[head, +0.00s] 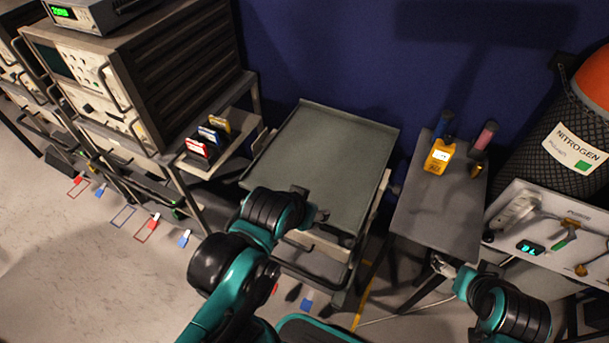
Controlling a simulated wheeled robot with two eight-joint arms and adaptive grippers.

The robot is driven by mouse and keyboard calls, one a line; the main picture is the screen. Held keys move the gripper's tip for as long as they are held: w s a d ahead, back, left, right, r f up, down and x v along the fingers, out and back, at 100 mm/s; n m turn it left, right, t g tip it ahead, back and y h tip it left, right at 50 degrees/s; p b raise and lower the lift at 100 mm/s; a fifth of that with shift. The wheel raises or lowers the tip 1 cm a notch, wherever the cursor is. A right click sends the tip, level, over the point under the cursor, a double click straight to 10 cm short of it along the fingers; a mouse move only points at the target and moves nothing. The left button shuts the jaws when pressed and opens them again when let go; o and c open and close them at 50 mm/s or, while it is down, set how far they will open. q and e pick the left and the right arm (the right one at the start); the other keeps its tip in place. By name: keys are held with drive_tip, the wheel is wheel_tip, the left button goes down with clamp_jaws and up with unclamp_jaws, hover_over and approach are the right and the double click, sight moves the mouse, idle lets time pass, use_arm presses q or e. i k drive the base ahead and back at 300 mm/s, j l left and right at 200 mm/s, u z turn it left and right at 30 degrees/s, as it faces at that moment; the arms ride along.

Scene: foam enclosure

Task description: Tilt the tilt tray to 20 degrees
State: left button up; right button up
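The tilt tray (335,150) is a grey-green rectangular tray with a low rim, on a stand against the blue wall in the middle of the head view. It looks slightly sloped, but I cannot read its angle. My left gripper (318,216) is at the tray's front left part, by a dark bar or handle (335,236) near the front edge. My arm hides part of that edge, and I cannot tell whether the fingers touch or hold anything. My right gripper (442,264) is away from the tray, at the front edge of a narrow side table; its finger state is unclear.
The narrow grey side table (425,215) bears a yellow meter (439,156) and small bottles. A nitrogen cylinder (570,125) and a white panel (550,235) stand at right. An instrument rack (150,85) with a shelf of coloured cards (207,137) stands at left. Open floor lies front left.

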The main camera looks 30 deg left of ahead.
sight(341, 158)
drive_tip(key=k+l+u, duration=0.65)
drive_tip(key=k, duration=0.2)
